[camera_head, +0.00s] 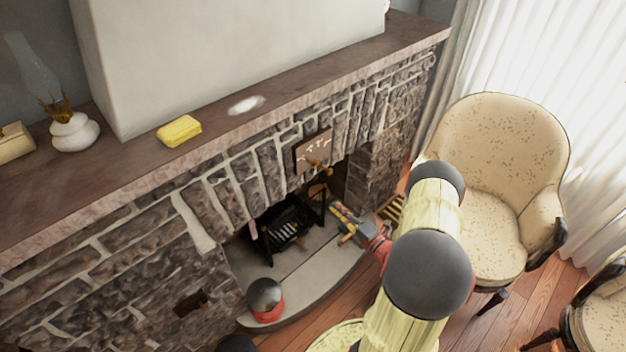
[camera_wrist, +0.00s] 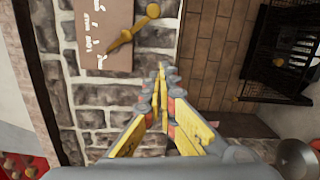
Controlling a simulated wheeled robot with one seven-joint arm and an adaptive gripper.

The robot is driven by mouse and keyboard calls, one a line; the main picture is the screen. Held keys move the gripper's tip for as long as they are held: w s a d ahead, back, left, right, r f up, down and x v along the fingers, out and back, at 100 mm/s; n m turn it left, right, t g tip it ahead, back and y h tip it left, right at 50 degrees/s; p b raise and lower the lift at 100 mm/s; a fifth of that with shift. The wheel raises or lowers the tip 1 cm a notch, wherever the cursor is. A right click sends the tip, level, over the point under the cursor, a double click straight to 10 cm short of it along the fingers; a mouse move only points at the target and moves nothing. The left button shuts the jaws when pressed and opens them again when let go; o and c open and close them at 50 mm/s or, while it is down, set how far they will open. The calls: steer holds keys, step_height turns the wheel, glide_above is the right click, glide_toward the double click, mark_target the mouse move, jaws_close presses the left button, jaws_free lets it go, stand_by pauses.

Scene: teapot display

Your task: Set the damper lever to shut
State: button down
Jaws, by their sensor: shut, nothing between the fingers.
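The damper lever (camera_head: 318,168) is a small brass lever on a brown plaque (camera_head: 313,149) fixed to the stone fireplace front, above the opening. In the wrist view the lever (camera_wrist: 133,29) slants across the edge of the plaque (camera_wrist: 92,38), its round knob at the upper right. White lettering on the plaque is too small to read surely. My gripper (camera_head: 336,209) is below and to the right of the lever in the head view, apart from it. In the wrist view its yellow fingertips (camera_wrist: 161,72) are together and empty, below the lever.
A black fire grate (camera_head: 287,225) stands in the opening, close to my gripper. A dark-topped red object (camera_head: 265,300) sits on the hearth. The mantel (camera_head: 300,83) juts out above, holding a yellow block (camera_head: 179,131) and a lamp (camera_head: 73,132). An armchair (camera_head: 500,150) stands to the right.

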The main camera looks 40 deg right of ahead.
steer(key=w+d+b, duration=0.1)
steer(key=w+d, duration=0.1)
steer(key=w, duration=0.3)
steer(key=w+d+r+n+b, duration=0.1)
steer(key=w+d+b, duration=0.1)
steer(key=w, duration=0.4)
steer(key=shift+r, duration=0.25)
steer(key=shift+d, duration=0.1)
steer(key=shift+w+d+r+n+b, duration=0.15)
steer(key=shift+d+r+n+b, duration=0.1)
steer(key=shift+d+n+b, duration=0.65)
steer(key=shift+a, duration=0.25)
